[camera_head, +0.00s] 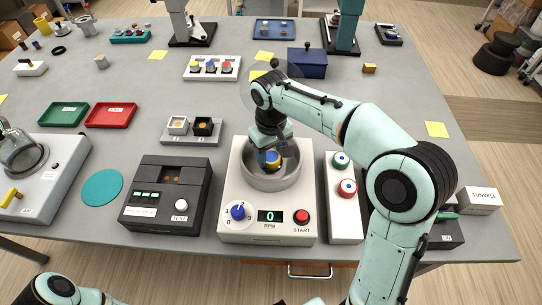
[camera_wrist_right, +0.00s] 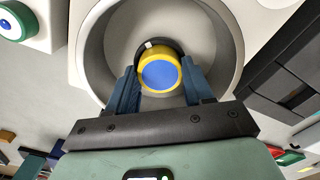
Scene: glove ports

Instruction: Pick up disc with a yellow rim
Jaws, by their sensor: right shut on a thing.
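The disc with a yellow rim (camera_head: 271,160) has a blue face and is inside the round grey bowl of a white machine (camera_head: 230,200). In the right wrist view the disc (camera_wrist_right: 159,75) sits between the two blue fingers of my right gripper (camera_wrist_right: 160,84). My right gripper (camera_head: 270,152) reaches down into the bowl and is shut on the disc. I cannot tell whether the disc touches the bowl floor. My left gripper is out of view; only part of my left arm shows at the bottom left.
The machine has a blue knob (camera_head: 238,212), an RPM display reading 0 and a red START button (camera_head: 302,216). A black TEST box (camera_head: 167,196) stands left of it, a white button panel (camera_head: 345,198) right of it. Green (camera_head: 64,114) and red (camera_head: 111,116) trays lie further left.

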